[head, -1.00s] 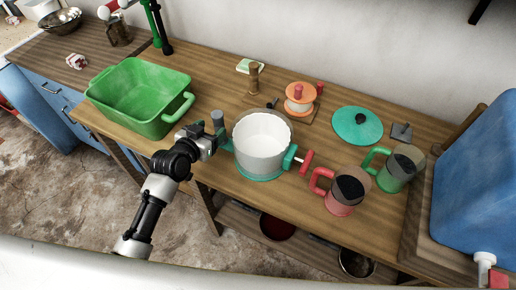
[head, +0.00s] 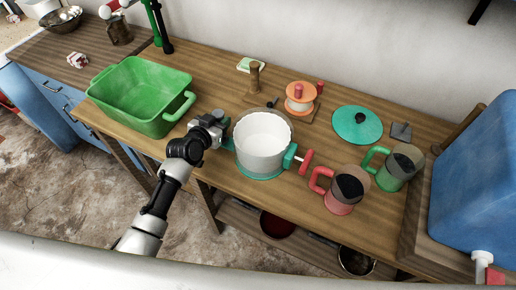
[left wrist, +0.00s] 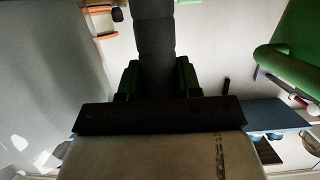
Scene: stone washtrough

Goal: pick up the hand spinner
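The hand spinner (head: 262,145) appears to be the white, round, open-topped drum on a teal base, upright on the wooden bench in the head view. A teal part with a red-knobbed crank (head: 304,161) sticks out on its right. My left gripper (head: 217,121) is at the drum's left side, at the grey upright grip there, and partly hides it. In the left wrist view a dark column with green pieces beside it stands before the gripper (left wrist: 156,85); I cannot tell whether the fingers are closed. A pale surface fills the left there. My right gripper is not in view.
A green tub (head: 140,95) stands left of my gripper. A red mug (head: 341,192) and a green mug (head: 397,168) stand right of the drum. A teal lid (head: 357,124) and an orange-topped item (head: 300,97) lie behind. A blue container (head: 480,170) is far right.

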